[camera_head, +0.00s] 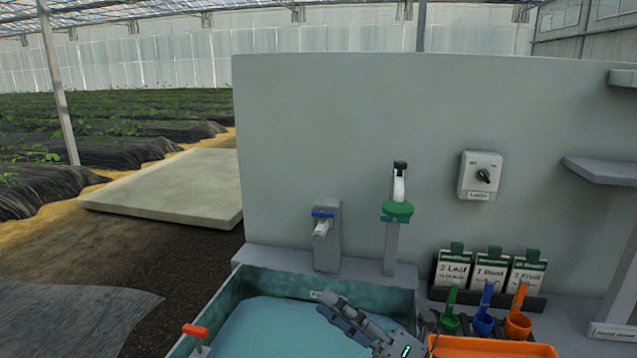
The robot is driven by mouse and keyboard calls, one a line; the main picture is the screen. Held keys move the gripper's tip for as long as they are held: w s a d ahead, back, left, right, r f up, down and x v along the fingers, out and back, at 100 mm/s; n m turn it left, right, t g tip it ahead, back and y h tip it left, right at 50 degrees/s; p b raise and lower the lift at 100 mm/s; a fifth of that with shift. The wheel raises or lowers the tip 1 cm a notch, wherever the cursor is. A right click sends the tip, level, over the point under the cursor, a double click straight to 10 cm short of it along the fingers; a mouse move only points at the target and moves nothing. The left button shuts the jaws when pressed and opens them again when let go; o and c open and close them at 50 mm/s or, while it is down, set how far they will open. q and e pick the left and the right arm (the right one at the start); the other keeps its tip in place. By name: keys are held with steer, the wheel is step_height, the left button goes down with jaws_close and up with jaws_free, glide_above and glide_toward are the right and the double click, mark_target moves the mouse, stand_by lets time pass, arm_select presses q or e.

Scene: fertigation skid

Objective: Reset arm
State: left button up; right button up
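My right gripper (338,312) reaches in from the bottom edge, over the water in the teal tank (385,296). Its dark grey fingers point up and to the left and lie close together in this view. I cannot tell whether they are shut, and I see nothing held between them. My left gripper is not in view.
Behind the tank stand a blue-marked tap (323,228) and a green-collared fitting (397,210). A rotary switch (480,176) is on the wall panel (330,120). To the right are label cards (490,268), green, blue (483,322) and orange scoops, and an orange tray (490,348). A red-handled part (195,331) is at left.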

steer(key=w+d+f+m+t+h, duration=0.1)
steer(key=d+f+m+t+h, duration=0.1)
steer(key=d+m+t+h, duration=0.5)
steer(key=w+d+f+m+t+h, duration=0.1)
steer(key=w+d+f+m+h, duration=0.3)
steer(key=m, duration=0.7)
steer(key=s+d+f+m+g+h, duration=0.3)
steer(key=s+f+m+h, duration=0.1)
steer(key=f+m, duration=0.15)
steer(key=s+d+f+m+g+h, duration=0.3)
steer(key=s+d+f+m+h, duration=0.1)
steer(key=f, duration=0.3)
steer(key=s+f+m+g, duration=0.2)
steer(key=s+f+g, duration=0.4)
steer(key=s, duration=0.5)
steer(key=s+f+m+g, duration=0.3)
steer(key=s+f+g, duration=0.1)
steer(key=s+f, duration=0.5)
step_height(320, 180, down, 24)
steer(key=s+g, duration=0.1)
steer(key=s, duration=0.2)
steer(key=s+d+f+g, duration=0.1)
steer(key=s+d+f, duration=0.2)
steer(key=s+f, duration=1.3)
steer(key=shift+s+f+g, duration=0.2)
steer(key=shift+f+g, duration=0.1)
steer(key=shift+f, duration=0.15)
